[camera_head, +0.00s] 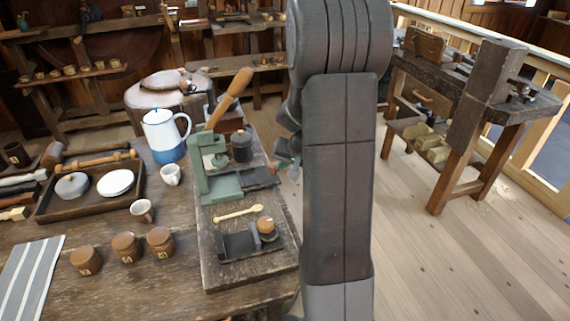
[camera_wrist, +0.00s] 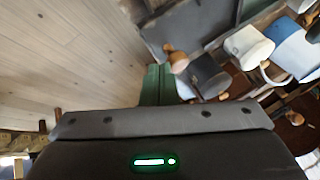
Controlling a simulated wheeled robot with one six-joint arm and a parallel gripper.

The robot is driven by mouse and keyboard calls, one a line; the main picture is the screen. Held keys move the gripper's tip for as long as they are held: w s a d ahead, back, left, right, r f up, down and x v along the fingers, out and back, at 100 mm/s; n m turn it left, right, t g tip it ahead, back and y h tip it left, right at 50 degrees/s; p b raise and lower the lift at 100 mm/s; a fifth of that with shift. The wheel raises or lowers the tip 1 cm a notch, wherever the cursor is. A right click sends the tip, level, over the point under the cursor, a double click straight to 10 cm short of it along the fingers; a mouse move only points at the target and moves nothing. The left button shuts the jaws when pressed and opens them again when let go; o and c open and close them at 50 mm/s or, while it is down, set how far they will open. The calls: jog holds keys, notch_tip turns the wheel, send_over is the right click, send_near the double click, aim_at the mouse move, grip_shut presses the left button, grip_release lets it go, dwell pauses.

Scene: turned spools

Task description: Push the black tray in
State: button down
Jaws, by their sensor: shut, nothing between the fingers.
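The green press (camera_head: 204,178), with a long wooden handle, stands on a wooden board on the bench. The black tray (camera_head: 260,177) sticks out from the press's right side, towards my arm. My gripper is mostly hidden behind my arm in the head view; a small grey part shows just right of the press, close to the tray's outer end. In the wrist view, my gripper (camera_wrist: 160,118) is shut and empty, its dark front across the lower picture. I cannot tell whether the gripper touches the tray.
On the board lie a wooden spoon (camera_head: 238,213) and a black holder (camera_head: 238,244) with a wooden knob. Left are a blue-white pot (camera_head: 165,137), mugs, several wooden jars and a dark wooden tray (camera_head: 92,208).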

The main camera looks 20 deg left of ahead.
jog(key=p, duration=0.2)
send_over(255, 182)
jog(key=shift+s, duration=0.1)
dwell(0.4)
